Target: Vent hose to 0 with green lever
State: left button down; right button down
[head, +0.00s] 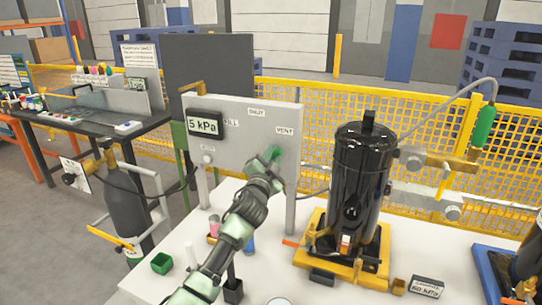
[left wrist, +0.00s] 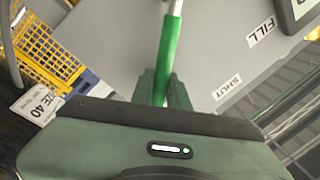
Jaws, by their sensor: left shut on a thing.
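A grey panel (head: 240,122) stands on the white table, with a display (head: 204,123) reading 5 kPa and labels FILL, SHUT (head: 257,112) and VENT (head: 284,131). My left gripper (head: 272,154) is at the panel face, just below the VENT label. In the left wrist view the green lever (left wrist: 170,50) runs between the fingers, and the gripper (left wrist: 163,88) is shut on it. FILL (left wrist: 261,32) and SHUT (left wrist: 227,87) show right of the lever there. My right gripper is out of view.
The compressor sits on a yellow pallet (head: 301,258) right of the panel. A green bin (head: 161,263) and small cups stand near my arm. A second display (head: 426,287) lies at the front right. A yellow mesh fence (head: 420,118) runs behind.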

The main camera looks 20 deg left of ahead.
pick_arm(q)
jog(key=shift+f, duration=0.1)
dwell(0.3)
jog(key=c, duration=1.4)
grip_release()
jog(key=shift+o, duration=0.2)
jog(key=v, duration=0.7)
jog(key=shift+s+d+b, duration=0.2)
jog(key=shift+s+b, duration=0.2)
jog(key=shift+b, duration=0.05)
jog(key=shift+f, duration=0.1)
